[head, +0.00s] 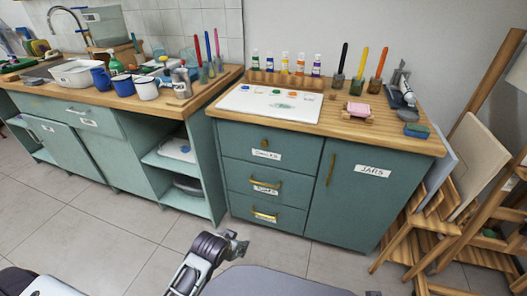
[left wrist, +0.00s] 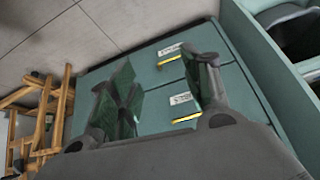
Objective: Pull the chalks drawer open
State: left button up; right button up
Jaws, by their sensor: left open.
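The teal cabinet (head: 236,199) has a stack of three drawers on its left side. The top drawer (head: 299,151) has a small brass knob (head: 264,142); the middle (head: 233,185) and bottom drawers (head: 234,207) have brass bar handles. All three look shut. Their white labels are too small to read surely, so I cannot tell which says chalks. My left gripper (head: 236,243) is open and empty, low in front of the drawers. In the left wrist view its spread fingers (left wrist: 168,92) frame drawer fronts with two yellow handles, one handle (left wrist: 186,119) close by a finger. My right gripper is out of view.
A door labelled JARS (head: 340,200) is right of the drawers. Paint bottles, a white palette tray (head: 236,101) and brushes stand on the wooden top. A sink counter (head: 110,96) with mugs is at left, wooden easels (head: 411,222) at right. The tiled floor (head: 120,235) looks clear.

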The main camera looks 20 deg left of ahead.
pick_arm(q)
jog(key=w+r+n+t+b, duration=0.1)
jog(key=w+r+t+b, duration=0.1)
jog(key=w+r+t, duration=0.9)
jog(key=w+r, duration=0.7)
jog(key=r, duration=0.2)
jog(key=shift+w+d+r+t, duration=0.15)
jog(key=shift+w+r+t, duration=0.05)
jog(key=shift+r+t, duration=0.1)
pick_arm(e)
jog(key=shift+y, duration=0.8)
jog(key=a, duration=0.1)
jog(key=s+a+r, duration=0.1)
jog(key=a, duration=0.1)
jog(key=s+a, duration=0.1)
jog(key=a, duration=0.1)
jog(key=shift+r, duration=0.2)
pick_arm(q)
jog(key=shift+w, duration=0.1)
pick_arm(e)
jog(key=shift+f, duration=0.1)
